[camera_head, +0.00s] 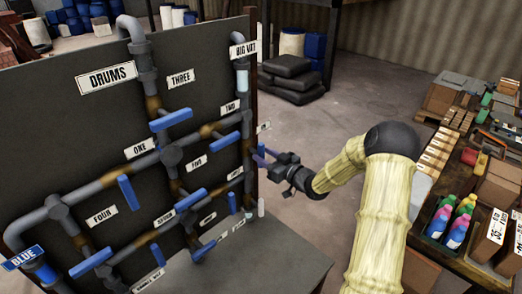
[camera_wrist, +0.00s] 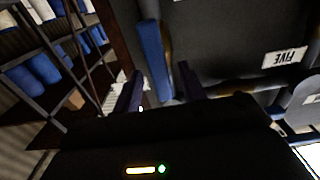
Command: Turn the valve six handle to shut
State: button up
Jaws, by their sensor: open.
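In the wrist view a long blue valve handle (camera_wrist: 153,55) stands between the fingers of my gripper (camera_wrist: 161,75), closer to the left finger. The fingers are apart and dark. I cannot tell whether either touches the handle, and its number label cannot be read there. The nearby label reads FIVE (camera_wrist: 285,57), upside down. In the head view my gripper (camera_head: 262,156) is open at the right edge of the dark pipe panel (camera_head: 60,125), beside the vertical pipe. The handle at the fingers is hard to separate from them, and small labels nearby are blurred.
Other blue handles (camera_head: 171,120) stick out from grey pipes across the panel. A grey surface (camera_head: 250,262) lies below. A loaded bench (camera_head: 467,240) with bottles and boxes stands right. Black sacks (camera_head: 290,78) and barrels are behind. Bare floor lies between panel and bench.

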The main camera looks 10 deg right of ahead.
jog(key=shift+x, duration=1.2)
jog(key=shift+c, duration=0.2)
grip_shut()
